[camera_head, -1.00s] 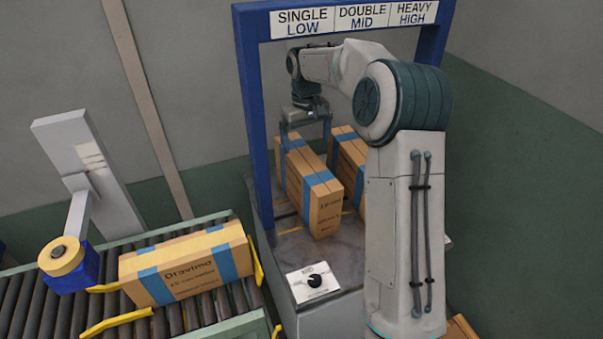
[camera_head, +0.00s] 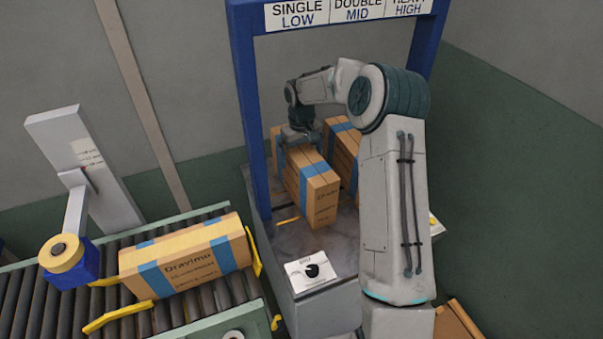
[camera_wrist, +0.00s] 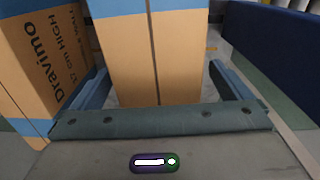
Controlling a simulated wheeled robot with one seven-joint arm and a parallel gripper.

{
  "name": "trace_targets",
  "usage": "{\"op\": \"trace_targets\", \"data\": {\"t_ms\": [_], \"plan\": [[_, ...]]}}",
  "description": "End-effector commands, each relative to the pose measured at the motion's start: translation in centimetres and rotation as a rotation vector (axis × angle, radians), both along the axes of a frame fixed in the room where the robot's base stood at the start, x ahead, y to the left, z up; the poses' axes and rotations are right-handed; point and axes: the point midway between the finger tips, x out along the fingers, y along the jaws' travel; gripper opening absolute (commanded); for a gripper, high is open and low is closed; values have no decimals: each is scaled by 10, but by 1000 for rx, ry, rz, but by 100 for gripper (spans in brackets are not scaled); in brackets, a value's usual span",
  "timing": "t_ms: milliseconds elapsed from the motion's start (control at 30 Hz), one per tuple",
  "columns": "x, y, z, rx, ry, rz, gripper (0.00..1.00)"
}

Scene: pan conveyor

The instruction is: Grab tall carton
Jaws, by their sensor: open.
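A tan carton with blue tape bands (camera_head: 318,190) stands on the grey metal table under the blue frame. My gripper (camera_head: 300,146) is low over the far end of its top. In the wrist view my open fingers (camera_wrist: 157,72) lie to either side of this carton (camera_wrist: 155,75); whether they touch it I cannot tell. A second carton (camera_head: 344,150) stands just to its right, partly hidden by my arm. A carton (camera_wrist: 40,65) printed "Dravimo" and "HIGH" fills the left of the wrist view.
Another taped carton (camera_head: 190,262) lies on the roller conveyor (camera_head: 205,309) at left, among yellow guides. The blue frame (camera_head: 251,115) carries signs above the table (camera_head: 280,262). A dial box (camera_head: 311,272) sits at the table's front.

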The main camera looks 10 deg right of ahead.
Motion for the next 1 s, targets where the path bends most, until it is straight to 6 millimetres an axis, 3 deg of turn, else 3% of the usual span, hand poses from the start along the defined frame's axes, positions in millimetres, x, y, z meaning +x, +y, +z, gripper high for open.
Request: {"op": "trace_targets", "data": {"t_ms": [200,500,567,767,1000], "plan": [[-1,-2,-31,0,3,-1,98],[-1,-2,-38,0,0,-2,98],[-1,-2,-37,0,1,-1,84],[-1,-2,-37,0,1,-1,29],[0,-2,-36,0,-2,-1,29]]}}
